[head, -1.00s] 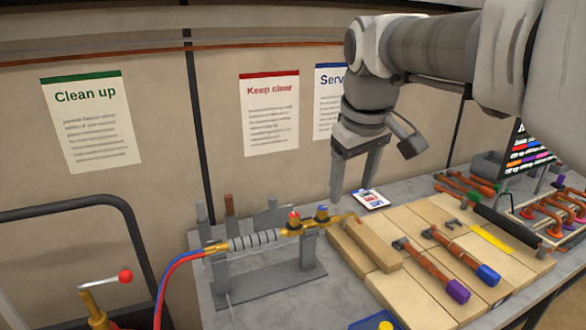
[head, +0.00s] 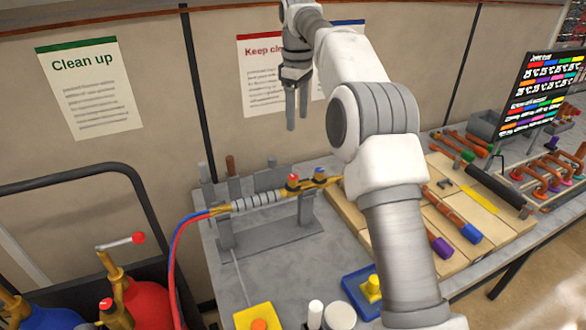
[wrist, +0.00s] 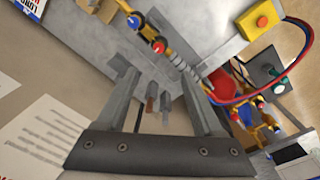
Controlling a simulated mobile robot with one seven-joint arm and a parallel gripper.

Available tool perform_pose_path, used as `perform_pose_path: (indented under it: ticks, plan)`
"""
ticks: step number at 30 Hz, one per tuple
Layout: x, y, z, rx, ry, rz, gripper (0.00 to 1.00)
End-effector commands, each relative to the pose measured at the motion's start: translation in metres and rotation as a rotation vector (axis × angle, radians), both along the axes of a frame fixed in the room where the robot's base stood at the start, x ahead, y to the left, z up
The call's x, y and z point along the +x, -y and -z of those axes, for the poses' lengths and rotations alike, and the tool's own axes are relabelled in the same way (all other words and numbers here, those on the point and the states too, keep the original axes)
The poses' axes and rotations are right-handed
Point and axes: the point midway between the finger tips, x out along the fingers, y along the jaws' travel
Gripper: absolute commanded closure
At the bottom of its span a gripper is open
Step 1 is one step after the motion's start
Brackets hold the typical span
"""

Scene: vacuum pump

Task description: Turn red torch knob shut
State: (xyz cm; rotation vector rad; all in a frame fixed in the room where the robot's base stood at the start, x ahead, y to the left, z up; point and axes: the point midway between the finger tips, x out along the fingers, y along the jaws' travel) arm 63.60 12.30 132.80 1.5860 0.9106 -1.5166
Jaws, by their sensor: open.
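The torch (head: 262,198) lies across a grey stand on the bench, with red and blue hoses at its left end. Its red knob (head: 293,180) sits on top of the brass part, just left of the blue knob (head: 319,173). In the wrist view the red knob (wrist: 158,47) shows beyond the fingertips, with the blue knob (wrist: 133,22) up and left of it. My gripper (head: 297,120) points down above the torch, open and apart from it. In the wrist view, no knob is between the spread fingers (wrist: 157,78). The red knob's turn position is too small to tell.
Upright tools (head: 231,180) stand in a rack behind the torch, and show between my fingers in the wrist view. Wooden boards (head: 345,207) with copper pipes lie to the right. A yellow box (head: 258,318) with an orange button is at the front. My arm hides part of the bench.

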Motion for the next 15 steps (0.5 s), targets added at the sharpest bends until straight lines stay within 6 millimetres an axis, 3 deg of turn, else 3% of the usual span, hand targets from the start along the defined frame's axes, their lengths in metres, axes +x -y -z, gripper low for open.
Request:
perform_pose_path:
  ticks: [6, 15]
  plan:
    - [0.015, -0.009, 0.020, 0.000, -0.038, -0.073, 0.31]
    - [0.018, -0.010, 0.040, 0.000, -0.048, -0.091, 0.31]
